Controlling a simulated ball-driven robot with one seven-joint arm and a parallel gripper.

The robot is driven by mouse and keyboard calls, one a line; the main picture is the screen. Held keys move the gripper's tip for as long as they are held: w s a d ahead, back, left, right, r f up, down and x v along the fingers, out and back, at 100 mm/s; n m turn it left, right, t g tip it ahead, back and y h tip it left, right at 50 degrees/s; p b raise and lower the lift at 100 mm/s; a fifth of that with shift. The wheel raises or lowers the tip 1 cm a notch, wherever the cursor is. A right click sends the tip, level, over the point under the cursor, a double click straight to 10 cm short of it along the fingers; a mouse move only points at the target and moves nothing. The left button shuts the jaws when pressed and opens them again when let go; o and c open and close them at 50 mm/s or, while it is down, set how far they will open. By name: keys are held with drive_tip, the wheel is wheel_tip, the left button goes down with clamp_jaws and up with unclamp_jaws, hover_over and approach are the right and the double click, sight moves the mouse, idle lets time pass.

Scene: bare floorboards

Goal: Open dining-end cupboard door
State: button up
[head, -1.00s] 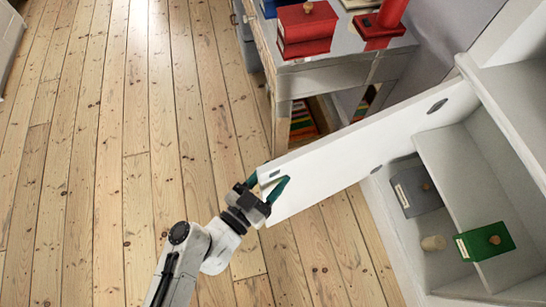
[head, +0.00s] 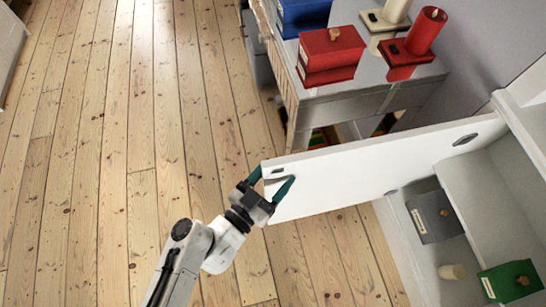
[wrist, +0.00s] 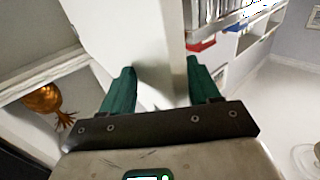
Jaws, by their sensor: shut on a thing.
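The white cupboard door (head: 370,170) stands swung wide open from the cupboard (head: 455,225) at the right of the head view. My gripper (head: 268,187) is shut on the free edge of the door, with one green finger on each face. In the wrist view the door (wrist: 150,45) runs between the two fingers of my gripper (wrist: 161,88).
A grey table (head: 365,95) stands behind the door, close to it. It bears a red box (head: 330,52), a blue box (head: 303,15), a red candle (head: 426,30) and a cream candle (head: 396,10). Bare floorboards (head: 110,150) lie clear to the left.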

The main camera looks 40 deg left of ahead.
drive_tip(key=o, duration=1)
drive_tip(key=shift+w+d, duration=0.35)
drive_tip(key=shift+d, duration=0.2)
drive_tip(key=shift+c, duration=1.5)
drive_tip(key=s, duration=1.1)
drive_tip(key=shift+d, duration=0.25)
drive_tip(key=shift+f, duration=0.1)
